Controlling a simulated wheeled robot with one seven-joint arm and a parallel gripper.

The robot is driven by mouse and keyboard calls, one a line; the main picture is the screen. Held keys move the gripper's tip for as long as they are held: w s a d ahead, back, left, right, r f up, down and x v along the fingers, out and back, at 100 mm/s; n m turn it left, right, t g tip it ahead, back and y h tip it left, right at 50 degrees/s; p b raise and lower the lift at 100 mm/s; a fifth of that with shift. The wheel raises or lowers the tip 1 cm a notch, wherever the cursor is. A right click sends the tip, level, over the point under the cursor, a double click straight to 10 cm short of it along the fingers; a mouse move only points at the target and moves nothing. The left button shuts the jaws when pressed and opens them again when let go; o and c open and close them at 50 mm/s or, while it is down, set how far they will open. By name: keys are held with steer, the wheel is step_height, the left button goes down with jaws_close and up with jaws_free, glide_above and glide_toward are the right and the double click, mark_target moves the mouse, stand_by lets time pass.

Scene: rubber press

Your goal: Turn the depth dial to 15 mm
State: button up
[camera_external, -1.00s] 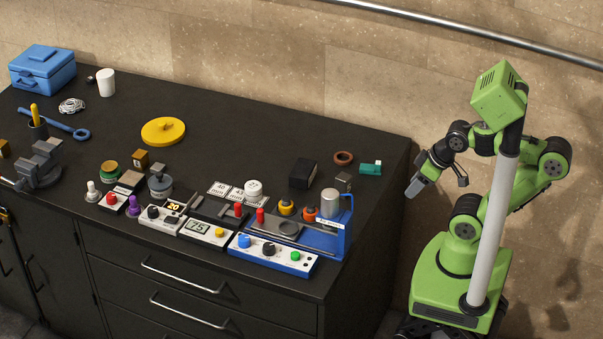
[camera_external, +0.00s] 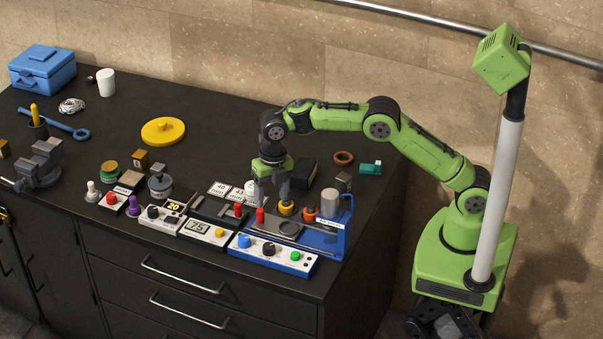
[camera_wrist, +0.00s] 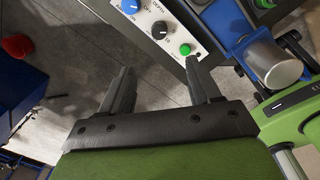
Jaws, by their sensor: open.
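In the wrist view the dial (camera_wrist: 160,30) sits beside the word DEPTH, past my fingertips. Its scale and setting are too small to read for sure. My gripper (camera_external: 271,198) is above the bench, behind the press panel and apart from the dial. In the wrist view my gripper (camera_wrist: 160,70) is open, with nothing between its fingers.
The blue press frame with a grey cylinder (camera_external: 330,203) stands right of the dial. A red-topped lever (camera_external: 260,216), a yellow-topped knob (camera_external: 286,208) and an orange one (camera_external: 310,214) are close to my gripper. A display unit (camera_external: 208,231) is left of the panel.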

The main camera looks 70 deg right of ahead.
mark_target(269, 246)
steer(key=shift+n, duration=0.4)
steer(key=f, duration=1.1)
steer(key=a+f, duration=0.1)
steer(key=f, duration=0.4)
steer(key=shift+w+f+b, duration=0.3)
steer(key=shift+w, duration=0.05)
steer(key=c, duration=1)
steer(key=shift+c, duration=0.2)
